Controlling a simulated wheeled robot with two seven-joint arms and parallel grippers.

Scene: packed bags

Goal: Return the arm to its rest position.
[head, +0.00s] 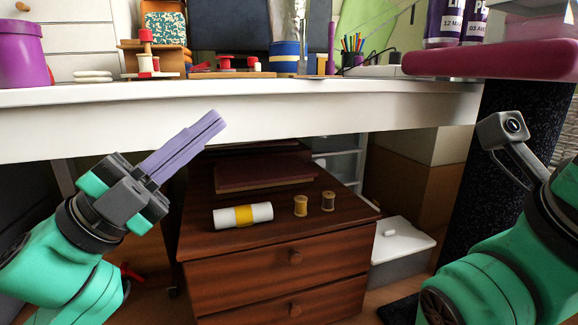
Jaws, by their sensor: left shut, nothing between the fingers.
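My left gripper (214,124) is in the left half of the head view, in front of the white desk's front edge. Its two long purple fingers lie together, pointing up and to the right, with nothing between them. My left arm, green and dark grey, comes in from the lower left. My right arm, also green, comes in at the lower right with a grey camera on a bracket. The fingers of my right gripper are out of the picture.
A white desk (300,117) spans the view, with pots, spools and pencils on top. Below it stands a brown drawer unit (285,260) carrying a white-and-yellow roll (225,217), two thread spools (301,205) and a dark red book (260,172). A purple-edged ledge (480,64) is at upper right.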

